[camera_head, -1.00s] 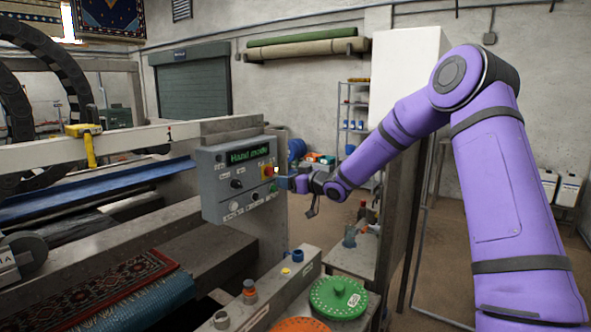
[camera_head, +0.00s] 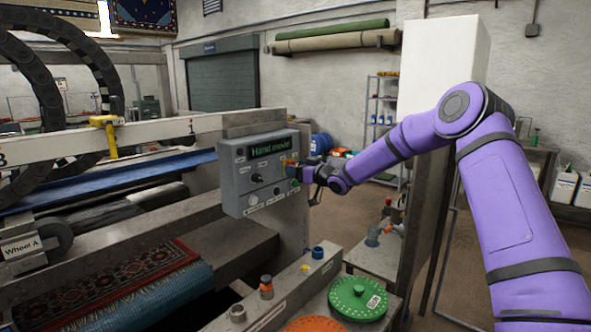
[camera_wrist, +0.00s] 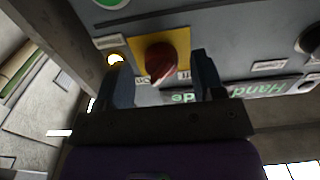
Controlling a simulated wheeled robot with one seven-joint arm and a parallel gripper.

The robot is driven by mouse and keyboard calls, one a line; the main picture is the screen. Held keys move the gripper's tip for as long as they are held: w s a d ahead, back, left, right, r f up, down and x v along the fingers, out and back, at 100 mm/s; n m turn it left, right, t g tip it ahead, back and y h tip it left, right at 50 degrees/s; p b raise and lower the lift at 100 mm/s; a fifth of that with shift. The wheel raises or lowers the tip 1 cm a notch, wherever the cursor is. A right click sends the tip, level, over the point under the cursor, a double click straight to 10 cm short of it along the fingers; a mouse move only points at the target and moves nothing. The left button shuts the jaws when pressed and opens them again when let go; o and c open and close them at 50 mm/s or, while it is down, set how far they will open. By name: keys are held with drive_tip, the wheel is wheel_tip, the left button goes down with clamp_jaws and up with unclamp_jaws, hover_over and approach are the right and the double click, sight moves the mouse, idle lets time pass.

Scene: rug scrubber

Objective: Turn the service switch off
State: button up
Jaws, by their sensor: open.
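A grey control panel (camera_head: 247,190) with a green "Hand mode" display (camera_head: 269,143) stands left of my gripper (camera_head: 303,172) in the head view. In the wrist view a red rotary knob (camera_wrist: 160,60) sits on a yellow plate (camera_wrist: 178,38) on the panel face, with small On/Off style labels beside it. I take it as the service switch, but cannot read its name tag. Its pale pointer mark lies toward the labels' side. My gripper (camera_wrist: 162,72) is open, one finger on each side of the knob. I cannot tell whether the fingers touch it.
Other knobs (camera_wrist: 312,38) and a green button (camera_wrist: 110,2) are close by on the panel. Below it are a green round lid (camera_head: 360,297), an orange lid (camera_head: 306,325) and a blue cap (camera_head: 318,252). A white cabinet (camera_head: 440,90) stands behind my arm.

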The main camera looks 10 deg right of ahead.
drive_tip(key=shift+w+a, duration=0.25)
drive_tip(key=shift+w, duration=0.1)
drive_tip(key=c, duration=0.9)
